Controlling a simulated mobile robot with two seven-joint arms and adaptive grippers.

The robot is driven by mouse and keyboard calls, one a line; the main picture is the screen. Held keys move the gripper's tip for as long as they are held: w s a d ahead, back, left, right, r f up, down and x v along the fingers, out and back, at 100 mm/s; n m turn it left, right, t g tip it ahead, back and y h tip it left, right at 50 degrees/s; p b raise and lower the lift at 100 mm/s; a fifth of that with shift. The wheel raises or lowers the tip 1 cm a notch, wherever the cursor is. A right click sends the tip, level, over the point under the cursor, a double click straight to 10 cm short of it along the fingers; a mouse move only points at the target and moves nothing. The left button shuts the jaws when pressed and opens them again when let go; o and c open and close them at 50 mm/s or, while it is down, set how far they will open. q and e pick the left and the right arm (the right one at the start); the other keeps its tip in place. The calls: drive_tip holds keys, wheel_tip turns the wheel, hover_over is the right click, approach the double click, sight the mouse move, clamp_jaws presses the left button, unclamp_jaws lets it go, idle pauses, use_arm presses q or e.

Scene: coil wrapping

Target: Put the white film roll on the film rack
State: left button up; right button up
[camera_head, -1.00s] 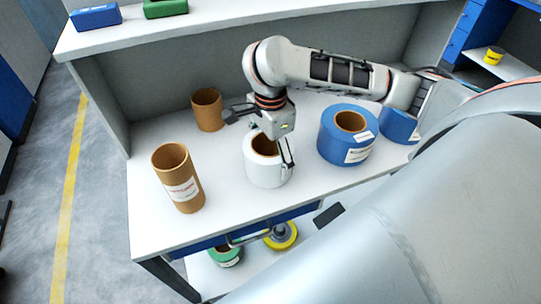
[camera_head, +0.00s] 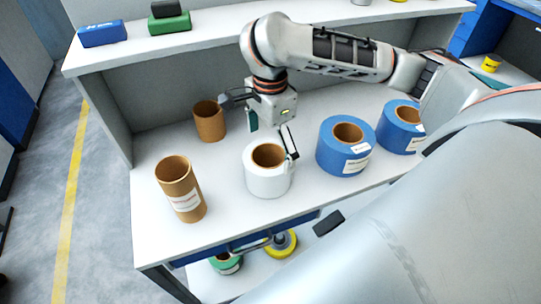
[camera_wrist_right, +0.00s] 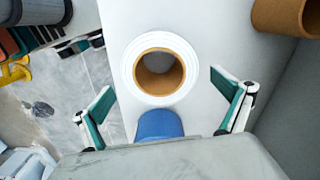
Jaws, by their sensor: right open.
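The white film roll (camera_head: 268,178) stands upright on the white workbench, its brown core facing up. My right gripper (camera_head: 272,136) is open above the roll, its fingers pointing down and empty. One fingertip appears close to the roll's right rim; I cannot tell if it touches. In the right wrist view the roll (camera_wrist_right: 160,70) lies ahead, between the directions of the two spread fingers of the gripper (camera_wrist_right: 162,84). I cannot identify the film rack in either view. My left gripper is not in view.
Two blue rolls (camera_head: 345,148) (camera_head: 400,128) stand right of the white roll. Two brown tubes (camera_head: 180,190) (camera_head: 209,121) stand to its left. A raised shelf (camera_head: 200,47) runs along the back. Green and yellow rolls lie below the bench. Bare bench surrounds the white roll's left side.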

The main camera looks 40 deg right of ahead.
drive_tip(key=shift+r+p, duration=0.45)
drive_tip(key=shift+r, duration=1.9)
drive_tip(key=shift+s, duration=0.1)
